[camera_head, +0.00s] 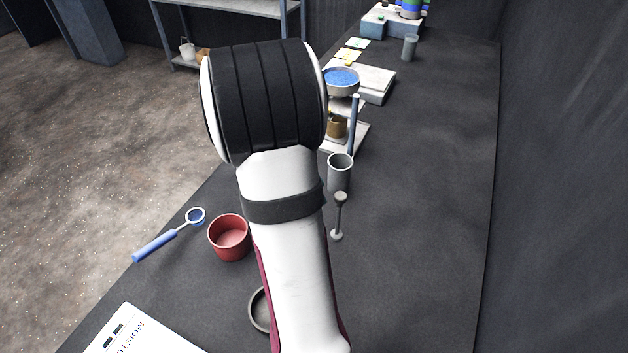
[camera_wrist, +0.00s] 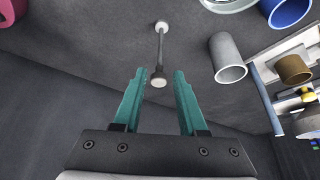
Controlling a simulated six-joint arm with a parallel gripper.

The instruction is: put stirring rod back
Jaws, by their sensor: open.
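A thin grey rod (camera_head: 340,216) with a rounded knob at each end, which looks like the stirring rod, is on the dark bench just right of my arm. In the wrist view the rod (camera_wrist: 161,52) runs away from me, its near knob close to the gap between my fingertips. I cannot tell whether it lies flat or stands. A grey cup (camera_head: 340,172) stands just behind it; it also shows in the wrist view (camera_wrist: 229,58). My gripper (camera_wrist: 158,73) is open, with nothing between its teal fingers. My arm hides the gripper in the head view.
A red cup (camera_head: 229,238) and a blue-handled tool (camera_head: 168,238) are at left. A dark round dish (camera_head: 260,310) is partly behind my arm. A blue post (camera_head: 353,125) and a blue-topped pan (camera_head: 341,80) stand behind the grey cup. The bench's right side is clear up to the wall.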

